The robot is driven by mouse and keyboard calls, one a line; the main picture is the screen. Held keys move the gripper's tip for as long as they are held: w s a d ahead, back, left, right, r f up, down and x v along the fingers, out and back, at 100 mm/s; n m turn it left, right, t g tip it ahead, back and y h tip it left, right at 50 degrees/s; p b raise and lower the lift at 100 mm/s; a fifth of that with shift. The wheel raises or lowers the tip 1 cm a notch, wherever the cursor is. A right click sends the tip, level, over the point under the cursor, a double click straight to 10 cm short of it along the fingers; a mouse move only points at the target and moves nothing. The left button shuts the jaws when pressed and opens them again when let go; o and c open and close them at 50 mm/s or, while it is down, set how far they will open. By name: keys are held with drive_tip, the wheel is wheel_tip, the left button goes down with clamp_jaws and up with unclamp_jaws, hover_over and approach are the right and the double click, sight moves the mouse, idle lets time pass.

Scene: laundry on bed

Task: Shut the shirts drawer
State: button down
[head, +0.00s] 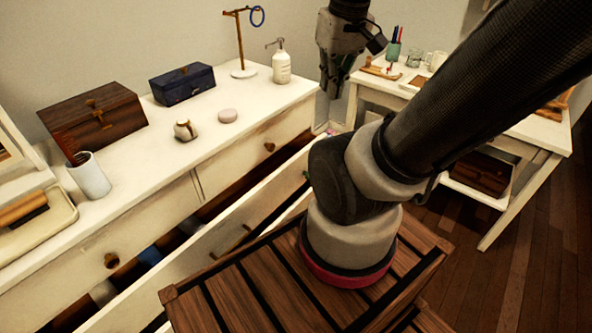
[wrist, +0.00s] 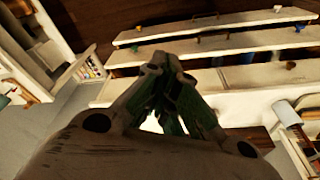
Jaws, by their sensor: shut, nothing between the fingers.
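The white dresser (head: 150,215) stands along the wall on the left. A long drawer (head: 205,255) below its top row is pulled out, with blue and grey folded cloth (head: 150,255) partly visible inside. I see no label, so I cannot tell whether this is the shirts drawer. In the wrist view, two long drawer fronts with handles, one nearer (wrist: 225,45) and one farther (wrist: 215,25), stand out from the dresser. My gripper (head: 332,90) is shut and empty, raised beyond the dresser's right end. Its fingers (wrist: 178,105) meet in the wrist view, apart from the drawers.
The dresser top holds a wooden box (head: 95,120), a blue box (head: 183,85), a pump bottle (head: 281,66), a ring stand (head: 240,45) and a white cup (head: 90,175). A side table (head: 520,130) stands right. Floor (head: 535,215) shows at right.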

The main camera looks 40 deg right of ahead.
drive_tip(key=s+d+f+m+g+y, duration=0.1)
drive_tip(key=d+f+m+g, duration=0.2)
drive_tip(key=f, duration=0.3)
drive_tip(key=m+t+y, duration=0.2)
drive_tip(key=m+t, duration=0.7)
drive_tip(key=m, duration=1.9)
approach(297, 166)
wheel_tip(297, 166, down, 3)
drive_tip(key=s, duration=0.1)
drive_tip(key=shift+w+a+f, duration=0.1)
drive_tip(key=shift+w+a, duration=0.1)
drive_tip(key=shift+w, duration=0.45)
drive_tip(key=shift+w+a+f, duration=0.1)
drive_tip(key=shift+w+a, duration=0.1)
drive_tip(key=shift+w, duration=0.45)
drive_tip(key=shift+w+a, duration=0.25)
drive_tip(key=shift+w, duration=0.35)
